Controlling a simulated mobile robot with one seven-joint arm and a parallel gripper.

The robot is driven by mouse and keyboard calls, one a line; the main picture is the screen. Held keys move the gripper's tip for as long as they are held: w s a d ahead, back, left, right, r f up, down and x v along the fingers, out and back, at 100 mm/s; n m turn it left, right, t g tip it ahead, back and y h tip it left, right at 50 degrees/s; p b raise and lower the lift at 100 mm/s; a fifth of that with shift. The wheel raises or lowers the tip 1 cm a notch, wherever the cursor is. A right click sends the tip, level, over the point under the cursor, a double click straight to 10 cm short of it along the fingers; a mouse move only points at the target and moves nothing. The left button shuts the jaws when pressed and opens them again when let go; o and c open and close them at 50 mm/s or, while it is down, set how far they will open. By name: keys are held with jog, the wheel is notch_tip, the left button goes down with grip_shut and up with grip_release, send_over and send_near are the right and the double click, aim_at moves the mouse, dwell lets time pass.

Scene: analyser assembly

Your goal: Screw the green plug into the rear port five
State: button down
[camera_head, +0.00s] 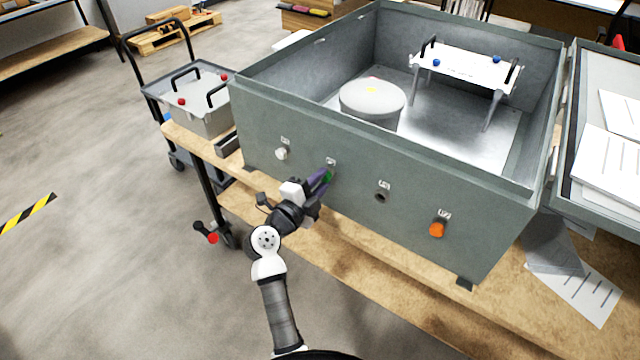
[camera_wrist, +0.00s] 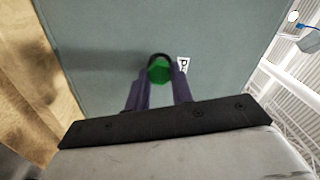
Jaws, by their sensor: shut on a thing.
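The green plug (camera_head: 328,176) is at the front wall of the grey-green analyser housing (camera_head: 300,150), at the second port from the left. My gripper (camera_head: 321,181) is shut on it, reaching in from the front left. In the wrist view the green plug (camera_wrist: 159,70) sits between the two purple fingers of my gripper (camera_wrist: 158,88). A dark ring shows around the plug's far end, against the wall. How deep the plug sits in the port is hidden. A small label (camera_wrist: 183,65) is beside it; its number is not clearly readable.
The same wall holds a white plug (camera_head: 282,154) at left, an empty dark port (camera_head: 381,197) and an orange plug (camera_head: 437,230) at right. The open housing contains a grey cylinder (camera_head: 372,105) and a white handled plate (camera_head: 465,68). The wooden bench (camera_head: 350,262) runs below.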

jog(key=m, duration=0.2)
jog(key=m+b, duration=0.1)
jog(key=m, duration=0.1)
jog(key=m+b, duration=0.1)
jog(key=m, duration=0.1)
jog(key=shift+f, duration=0.25)
jog(key=m+b, duration=0.1)
jog(key=m, duration=0.2)
jog(key=shift+r, duration=0.2)
jog(key=c, duration=1.3)
grip_release()
jog(key=shift+c, duration=0.2)
jog(key=shift+r, duration=0.15)
